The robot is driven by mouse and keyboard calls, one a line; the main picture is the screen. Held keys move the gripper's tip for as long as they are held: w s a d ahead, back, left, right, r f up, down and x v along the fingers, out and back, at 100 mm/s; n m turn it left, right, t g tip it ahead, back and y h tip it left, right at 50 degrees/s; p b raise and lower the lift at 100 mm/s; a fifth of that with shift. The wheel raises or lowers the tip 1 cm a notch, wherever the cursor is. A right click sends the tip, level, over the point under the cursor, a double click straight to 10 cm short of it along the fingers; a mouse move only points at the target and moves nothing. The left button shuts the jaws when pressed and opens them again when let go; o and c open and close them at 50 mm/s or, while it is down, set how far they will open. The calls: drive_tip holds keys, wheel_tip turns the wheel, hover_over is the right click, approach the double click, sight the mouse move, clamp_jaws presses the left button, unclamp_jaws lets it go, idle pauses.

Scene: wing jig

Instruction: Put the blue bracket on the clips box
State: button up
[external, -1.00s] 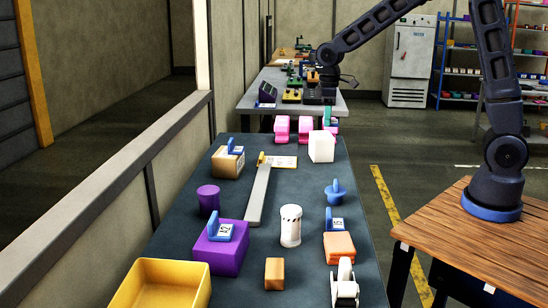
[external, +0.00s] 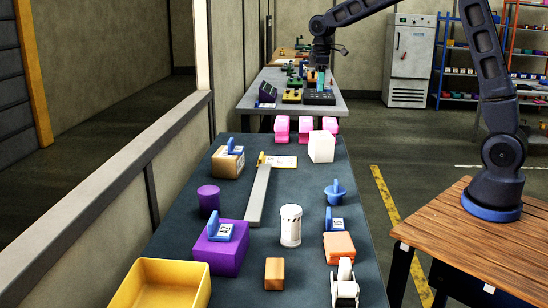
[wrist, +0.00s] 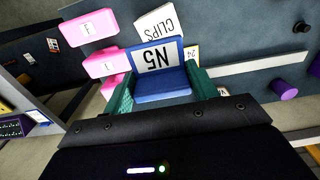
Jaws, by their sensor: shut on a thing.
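My gripper (external: 320,76) is raised over the far end of the dark table in the external view. In the wrist view its teal fingers (wrist: 162,92) are shut on a blue bracket (wrist: 165,84) with a white "N5" label. The bracket cannot be made out clearly in the external view. The clips box (external: 321,147) is a white box near the table's far right. In the wrist view the clips box (wrist: 160,23), marked "CLIPS", shows just beyond the bracket, partly hidden by it. I see no contact between them.
Pink boxes (external: 282,128) stand behind the clips box. Other blue brackets sit on a cardboard box (external: 222,164), a purple box (external: 232,258) and an orange stack (external: 340,248).

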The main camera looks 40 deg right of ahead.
sight(319, 134)
wheel_tip(319, 134, down, 17)
drive_tip(key=shift+f, duration=0.1)
idle(0.5)
drive_tip(key=shift+f, duration=0.1)
drive_tip(key=o, duration=1)
